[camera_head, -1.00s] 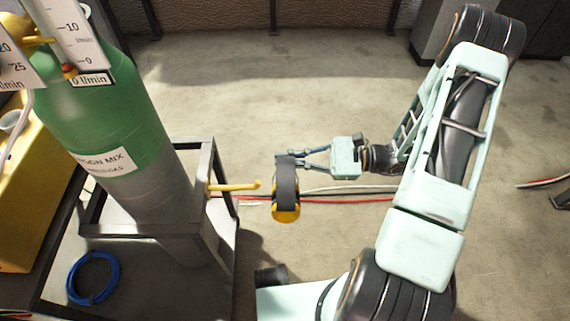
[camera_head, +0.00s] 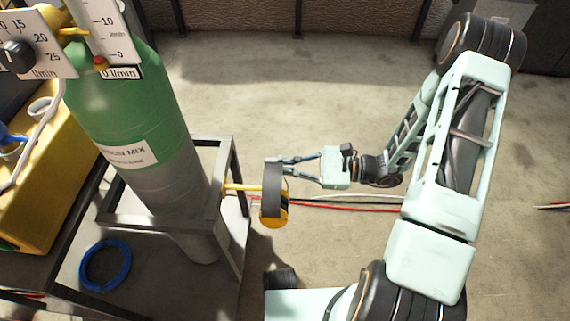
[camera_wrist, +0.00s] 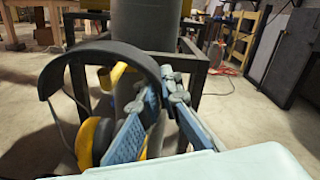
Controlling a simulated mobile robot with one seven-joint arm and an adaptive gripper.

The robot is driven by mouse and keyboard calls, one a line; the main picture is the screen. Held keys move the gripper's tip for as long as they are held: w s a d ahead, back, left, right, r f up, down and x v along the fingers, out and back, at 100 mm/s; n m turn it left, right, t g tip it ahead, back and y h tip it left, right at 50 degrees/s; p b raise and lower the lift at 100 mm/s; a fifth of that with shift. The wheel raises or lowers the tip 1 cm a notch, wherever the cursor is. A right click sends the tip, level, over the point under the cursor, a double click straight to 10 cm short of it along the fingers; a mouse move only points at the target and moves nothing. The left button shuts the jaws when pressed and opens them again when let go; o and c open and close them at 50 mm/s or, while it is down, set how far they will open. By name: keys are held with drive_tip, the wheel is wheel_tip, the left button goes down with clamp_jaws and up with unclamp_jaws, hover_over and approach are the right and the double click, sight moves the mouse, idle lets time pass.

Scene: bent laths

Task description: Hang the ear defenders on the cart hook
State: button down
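The ear defenders have a dark headband (camera_head: 272,182) and yellow cups (camera_head: 275,217) hanging below it. My gripper (camera_head: 284,168) is shut on the headband, holding them in the air beside the cart. The yellow cart hook (camera_head: 240,187) sticks out to the right from the cart frame; its tip is hidden at the band. In the wrist view the headband (camera_wrist: 100,50) arches over the yellow hook (camera_wrist: 115,74), which shows inside the arch. A yellow cup (camera_wrist: 88,143) hangs lower left. Whether band and hook touch, I cannot tell.
The cart's dark frame (camera_head: 228,235) holds a green and grey gas cylinder (camera_head: 120,120). Red and white cables (camera_head: 345,203) cross the floor. The floor beyond is clear.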

drive_tip(key=a+f+b, duration=0.2)
drive_tip(key=a+f, duration=0.1)
drive_tip(key=a, duration=0.2)
drive_tip(key=shift+w+a, duration=0.2)
drive_tip(key=shift+a, duration=0.05)
idle(0.5)
